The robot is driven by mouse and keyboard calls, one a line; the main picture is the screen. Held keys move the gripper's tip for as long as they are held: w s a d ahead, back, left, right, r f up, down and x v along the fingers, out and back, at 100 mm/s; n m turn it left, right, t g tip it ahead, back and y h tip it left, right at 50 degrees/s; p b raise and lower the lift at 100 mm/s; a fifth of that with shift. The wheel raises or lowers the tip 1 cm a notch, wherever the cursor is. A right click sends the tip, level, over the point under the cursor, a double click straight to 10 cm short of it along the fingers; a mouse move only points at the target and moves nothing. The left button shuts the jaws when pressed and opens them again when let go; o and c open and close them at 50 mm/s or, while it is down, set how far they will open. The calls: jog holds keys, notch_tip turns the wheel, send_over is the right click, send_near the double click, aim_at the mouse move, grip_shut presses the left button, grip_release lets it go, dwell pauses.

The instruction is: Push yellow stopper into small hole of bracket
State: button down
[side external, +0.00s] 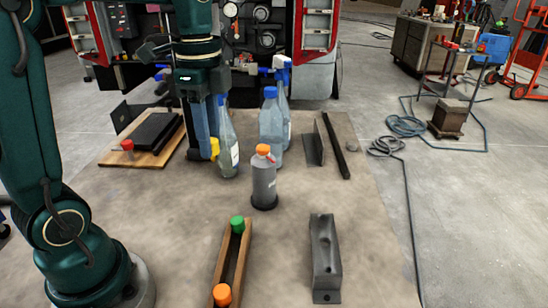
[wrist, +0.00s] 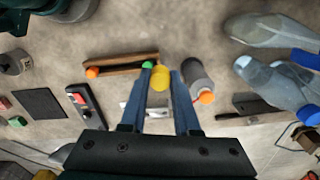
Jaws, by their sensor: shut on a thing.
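My gripper (side external: 205,150) points down at the back left of the work surface, shut on the yellow stopper (side external: 215,148). In the wrist view, the yellow stopper (wrist: 160,81) sits between the fingertips (wrist: 160,72). A dark grey bracket (side external: 326,268) lies at the front right of the surface, with dark openings in its top. It is well apart from the stopper. In the wrist view, a pale piece of what looks like this bracket (wrist: 150,110) shows between the fingers; the rest is hidden.
A wooden tray (side external: 219,262) holds green and orange stoppers. A grey bottle with an orange cap (side external: 264,184) stands between the gripper and bracket. Blue-capped clear bottles (side external: 270,138) stand close to the gripper. An angled metal piece (side external: 312,150) and dark bar lie behind. The surface around the bracket is clear.

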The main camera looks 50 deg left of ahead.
jog(key=w+d+f+m, duration=0.1)
jog(key=w+d+m, duration=0.3)
jog(key=d+m, duration=0.35)
jog(key=w+d+f+m, duration=0.1)
jog(key=w+d+m, duration=0.3)
jog(key=d+m, duration=0.3)
jog(key=shift+m, duration=0.55)
jog(key=shift+s+d+f, duration=0.4)
jog(key=shift+d+f, duration=0.95)
jog(key=shift+f, duration=0.2)
jog(key=shift+s+d+f, duration=0.45)
jog(key=shift+d+f, duration=0.95)
jog(key=shift+f, duration=0.2)
jog(key=shift+s+d+f, duration=0.4)
jog(key=shift+d+f, duration=0.95)
jog(key=shift+f, duration=0.2)
jog(key=shift+f, duration=0.75)
jog(key=shift+c, duration=0.4)
grip_release()
jog(key=shift+r, duration=3)
